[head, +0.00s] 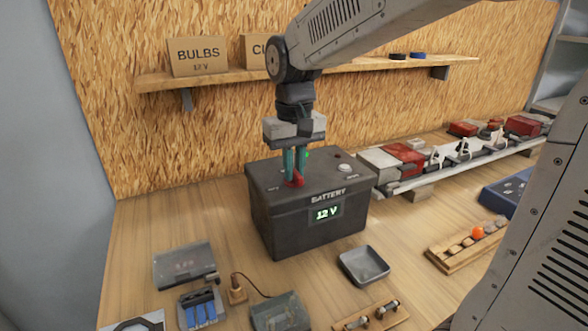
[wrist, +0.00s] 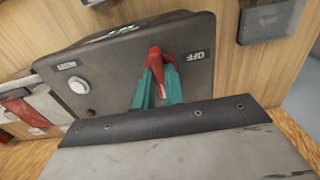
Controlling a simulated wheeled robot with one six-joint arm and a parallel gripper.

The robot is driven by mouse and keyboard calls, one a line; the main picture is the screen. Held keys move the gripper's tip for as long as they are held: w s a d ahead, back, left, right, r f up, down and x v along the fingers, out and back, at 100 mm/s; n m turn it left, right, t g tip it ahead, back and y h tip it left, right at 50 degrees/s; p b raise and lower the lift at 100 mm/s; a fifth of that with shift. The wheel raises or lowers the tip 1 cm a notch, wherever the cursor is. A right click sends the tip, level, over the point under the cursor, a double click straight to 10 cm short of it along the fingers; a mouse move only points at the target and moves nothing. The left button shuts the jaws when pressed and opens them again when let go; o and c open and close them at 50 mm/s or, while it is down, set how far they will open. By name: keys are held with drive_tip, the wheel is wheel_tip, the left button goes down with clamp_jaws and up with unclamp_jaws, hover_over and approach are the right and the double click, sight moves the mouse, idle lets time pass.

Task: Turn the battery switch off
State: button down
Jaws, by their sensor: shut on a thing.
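The black battery box (head: 275,222) stands on the bench, with a lit "12 V" display (head: 326,212) on its front. Its red switch handle (head: 298,179) is on the top, near the front edge. My gripper (head: 294,174) points down from above, its teal fingers shut on the handle. The wrist view shows the red handle (wrist: 154,56) between the fingers (wrist: 160,84), with an "OFF" label (wrist: 195,56) to its right. The fingers hide part of the handle and the top around it. A small green light (head: 307,154) shows behind the fingers.
A white round button (wrist: 80,85) sits on the battery top. A grey tray (head: 364,265), clear boxes (head: 184,265) and a wooden fuse rack (head: 370,317) lie in front. A rail with red and white parts (head: 460,154) runs right. A shelf (head: 225,77) hangs behind.

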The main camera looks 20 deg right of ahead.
drive_tip(key=n, duration=0.4)
drive_tip(key=shift+n, duration=0.6)
drive_tip(key=n, duration=0.4)
drive_tip(key=shift+r+n, duration=0.1)
drive_tip(key=shift+n, duration=0.5)
